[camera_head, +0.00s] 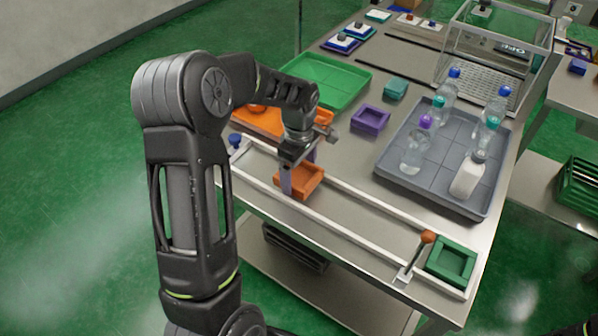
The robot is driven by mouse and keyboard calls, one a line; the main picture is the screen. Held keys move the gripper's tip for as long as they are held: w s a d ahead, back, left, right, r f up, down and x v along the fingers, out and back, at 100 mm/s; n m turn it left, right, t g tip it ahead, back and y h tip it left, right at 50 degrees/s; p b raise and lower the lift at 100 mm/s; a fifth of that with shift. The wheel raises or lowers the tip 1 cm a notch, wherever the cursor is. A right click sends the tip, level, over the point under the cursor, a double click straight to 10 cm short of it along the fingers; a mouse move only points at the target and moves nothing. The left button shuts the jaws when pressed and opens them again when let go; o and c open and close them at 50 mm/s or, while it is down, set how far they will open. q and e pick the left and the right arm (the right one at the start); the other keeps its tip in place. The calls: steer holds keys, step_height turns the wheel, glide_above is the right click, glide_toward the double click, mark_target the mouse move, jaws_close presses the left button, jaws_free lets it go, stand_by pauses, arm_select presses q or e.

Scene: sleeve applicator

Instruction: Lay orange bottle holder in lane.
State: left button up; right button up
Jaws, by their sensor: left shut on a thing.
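The orange bottle holder (312,184) is a small square open-topped block. My left gripper (300,168) points down over it and is shut on it, one finger at its near left side and the other behind. The holder is between the two white rails of the lane (350,237). It looks level and at or just above the lane floor; I cannot tell whether it touches. A green holder (452,262) sits at the lane's right end, beside a lever with an orange knob (427,237). My right gripper is not in view.
A grey tray (402,184) with several bottles stands to the right behind the lane. A purple holder (371,120), a teal holder (395,88), a green tray (325,78) and an orange tray (262,121) are behind. The lane between orange and green holders is clear.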

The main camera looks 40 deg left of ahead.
mark_target(299, 178)
arm_select(q)
steer(key=shift+f+b, duration=0.55)
steer(key=shift+f, duration=0.05)
steer(key=shift+s, duration=0.1)
steer(key=o, duration=1.1)
steer(key=shift+f, duration=0.1)
steer(key=shift+o, duration=0.9)
steer(key=shift+s+d+f, duration=0.1)
steer(key=shift+r+p, duration=0.5)
steer(key=shift+r, duration=0.35)
step_height(299, 178, up, 12)
steer(key=shift+w+b, duration=0.2)
steer(key=shift+b, duration=0.2)
